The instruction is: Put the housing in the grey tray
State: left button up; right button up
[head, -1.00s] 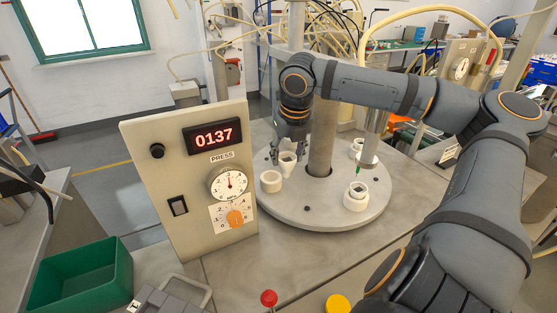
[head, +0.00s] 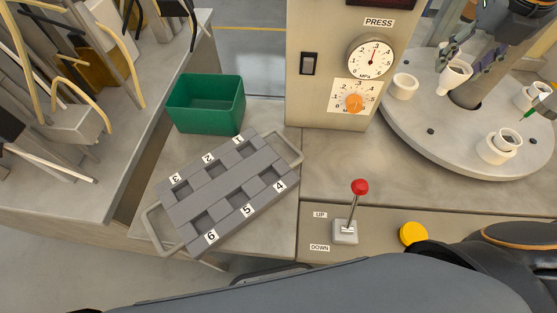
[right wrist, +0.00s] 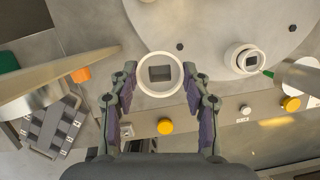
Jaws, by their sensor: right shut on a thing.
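The housing (head: 455,76) is a white, cup-like part that narrows downward. My right gripper (head: 456,62) is shut on it, above the round plate, to the right of an empty-looking white ring holder (head: 404,86). In the right wrist view the housing (right wrist: 143,74) shows as a white ring with a dark square opening between my fingers. The grey tray (head: 196,183) lies on the bench at left, with several numbered pockets that look empty and a handle at each end. It also shows in the right wrist view (right wrist: 50,128). My left gripper is not in view.
The press panel (head: 335,104) stands between tray and round plate (head: 440,148). A green bin (head: 207,108) stands behind the tray. A red-knobbed lever (head: 360,187) and yellow button (head: 413,234) are at the front. Another white holder (head: 491,153) sits on the plate.

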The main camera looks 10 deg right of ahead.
aim_at(270, 180)
jog(key=j+z, duration=0.15)
jog(key=j, duration=0.3)
jog(key=k+j+z, duration=0.15)
jog(key=j, duration=0.3)
jog(key=j+z, duration=0.15)
jog(key=j, duration=0.25)
jog(key=k+j+z, duration=0.1)
jog(key=j, duration=0.35)
jog(key=k+j+z, duration=0.15)
jog(key=j, duration=0.25)
